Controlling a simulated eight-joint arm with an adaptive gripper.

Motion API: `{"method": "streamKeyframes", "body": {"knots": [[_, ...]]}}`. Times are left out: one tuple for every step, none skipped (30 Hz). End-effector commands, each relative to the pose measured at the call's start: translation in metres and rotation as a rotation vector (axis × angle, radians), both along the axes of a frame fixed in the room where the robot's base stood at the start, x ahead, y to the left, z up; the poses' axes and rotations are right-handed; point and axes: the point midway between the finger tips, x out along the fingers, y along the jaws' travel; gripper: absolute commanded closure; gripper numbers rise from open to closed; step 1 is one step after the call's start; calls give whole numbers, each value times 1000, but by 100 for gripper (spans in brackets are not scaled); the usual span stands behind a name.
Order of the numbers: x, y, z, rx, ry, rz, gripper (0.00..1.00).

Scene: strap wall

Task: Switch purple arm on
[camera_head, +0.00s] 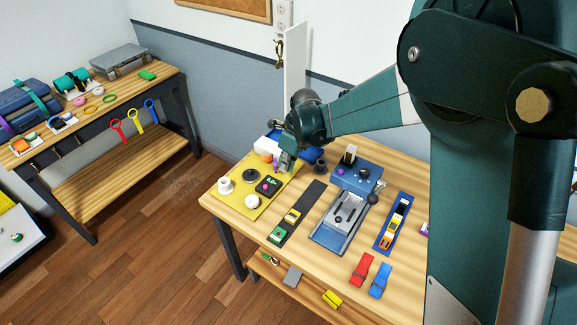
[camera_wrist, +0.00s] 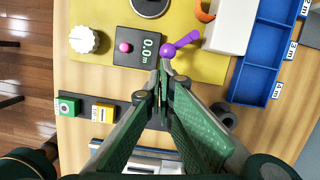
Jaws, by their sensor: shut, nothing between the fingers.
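The purple arm (camera_wrist: 181,45) is a short lever with a round ball end on the yellow board (camera_wrist: 88,14). It lies aslant in the wrist view, between a black display box (camera_wrist: 136,47) reading 0.0 and a white block (camera_wrist: 222,28). My gripper (camera_wrist: 162,72) is shut and empty, its tips just below the ball end in the picture. I cannot tell whether they touch it. In the head view, my gripper (camera_head: 286,163) is over the back of the yellow board and hides much of that area.
A white knob (camera_wrist: 84,40) and a pink button (camera_wrist: 125,47) are near. An orange hook (camera_wrist: 204,12) stands by the white block. A blue bin (camera_wrist: 268,50) is at right. A dark strip (camera_head: 297,215) with green and yellow blocks and a blue device (camera_head: 355,176) stand on the bench.

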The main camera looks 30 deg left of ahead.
Motion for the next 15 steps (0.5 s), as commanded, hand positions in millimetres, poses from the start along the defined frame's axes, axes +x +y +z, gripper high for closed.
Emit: {"method": "streamKeyframes", "body": {"knots": [[-3, 1, -1, 0, 0, 1, 100], [-4, 2, -1, 0, 0, 2, 100], [-6, 3, -1, 0, 0, 2, 100], [-8, 4, -1, 0, 0, 2, 100], [-9, 5, -2, 0, 0, 2, 100], [-11, 7, -2, 0, 0, 3, 100], [-13, 9, -2, 0, 0, 3, 100], [-15, 10, -2, 0, 0, 3, 100], [-18, 12, -2, 0, 0, 3, 100], [-20, 14, -2, 0, 0, 3, 100], [-22, 16, -2, 0, 0, 3, 100], [-24, 18, -2, 0, 0, 3, 100], [-25, 19, -2, 0, 0, 3, 100], [-25, 20, -1, 0, 0, 3, 100], [-26, 21, -1, 0, 1, 2, 100]]}}
